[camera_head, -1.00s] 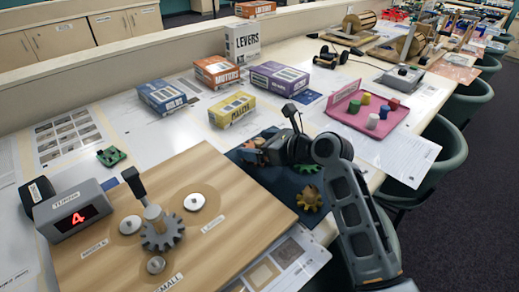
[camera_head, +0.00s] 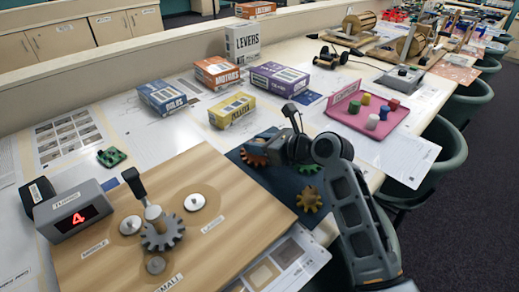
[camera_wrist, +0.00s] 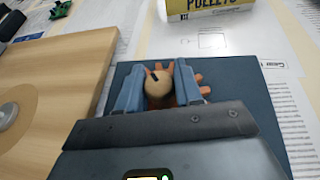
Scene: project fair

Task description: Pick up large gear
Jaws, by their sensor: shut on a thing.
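The large gear (camera_head: 253,154) is reddish-orange with blunt teeth and lies at the left end of the dark blue mat (camera_head: 287,183). In the wrist view, its teeth (camera_wrist: 196,79) show around and between the blue fingers. My gripper (camera_wrist: 158,88) is shut on the gear's pale round knob (camera_wrist: 158,83), one finger on each side. Whether the gear touches the mat or is slightly raised I cannot tell. In the head view my wrist hides part of the gear and mat.
A green gear (camera_head: 307,166) and a yellow gear (camera_head: 309,199) lie on the mat. To the left is a wooden board (camera_head: 220,234) with a grey gear (camera_head: 162,232), metal pegs and a crank. A yellow box (camera_head: 232,110) stands behind; a pink tray (camera_head: 405,121) is at right.

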